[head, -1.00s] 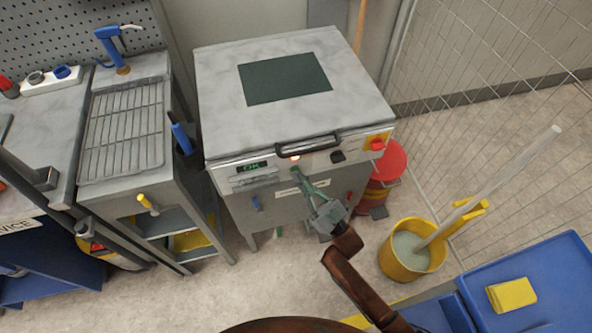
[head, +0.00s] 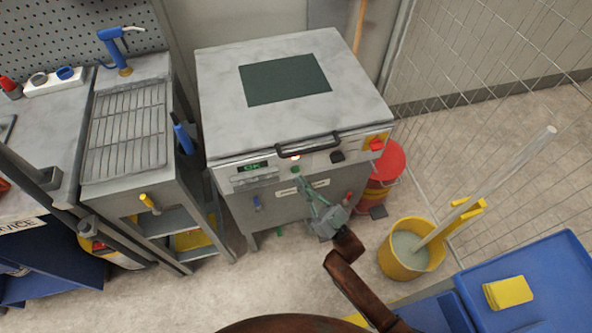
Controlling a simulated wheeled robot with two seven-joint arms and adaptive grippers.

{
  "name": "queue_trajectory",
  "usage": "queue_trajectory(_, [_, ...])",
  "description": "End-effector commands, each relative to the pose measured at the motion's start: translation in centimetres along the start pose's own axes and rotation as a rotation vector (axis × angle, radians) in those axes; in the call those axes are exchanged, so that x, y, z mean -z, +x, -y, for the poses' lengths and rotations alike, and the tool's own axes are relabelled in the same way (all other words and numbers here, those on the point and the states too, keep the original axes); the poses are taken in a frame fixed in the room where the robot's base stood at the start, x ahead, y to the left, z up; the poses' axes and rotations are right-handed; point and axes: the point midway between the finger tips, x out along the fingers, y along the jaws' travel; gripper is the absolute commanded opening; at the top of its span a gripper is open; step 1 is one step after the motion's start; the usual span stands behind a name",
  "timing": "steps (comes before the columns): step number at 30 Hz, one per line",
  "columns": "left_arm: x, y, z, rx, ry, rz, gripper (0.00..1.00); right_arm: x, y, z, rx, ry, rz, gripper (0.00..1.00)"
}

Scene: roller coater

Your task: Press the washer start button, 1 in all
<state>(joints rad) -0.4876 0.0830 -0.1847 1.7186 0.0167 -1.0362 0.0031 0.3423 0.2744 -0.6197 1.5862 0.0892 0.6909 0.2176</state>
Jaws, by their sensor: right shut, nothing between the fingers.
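The washer (head: 292,90) is a grey cabinet with a light lid and a dark green panel on top. Its front strip carries a small display with green characters (head: 253,167), a lit lamp (head: 295,157), a green button (head: 296,170), a dark knob (head: 337,156) and a red stop knob on a yellow plate (head: 376,144). My right gripper (head: 303,184) is shut and empty. Its tips are just below and to the right of the green button, apparently apart from it. The gripper hides part of the washer's lower front. My left gripper is not in view.
A dark bar handle (head: 308,144) juts from the washer's front edge above the button. A red bucket (head: 387,165) and a yellow bucket with a pole (head: 405,258) stand at right. A blue cart (head: 540,285) is at lower right. A sink unit (head: 126,125) stands at left.

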Motion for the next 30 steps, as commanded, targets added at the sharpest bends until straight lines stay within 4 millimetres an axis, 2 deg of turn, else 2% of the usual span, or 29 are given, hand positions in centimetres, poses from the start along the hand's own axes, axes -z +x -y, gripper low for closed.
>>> queue_trajectory(15, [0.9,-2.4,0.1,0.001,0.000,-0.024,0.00,2.5,-3.0,2.3,0.000,-0.001,0.000,0.00])
queue_trajectory(30, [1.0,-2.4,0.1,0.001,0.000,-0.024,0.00,2.5,-3.4,2.5,0.000,0.000,0.000,0.00])
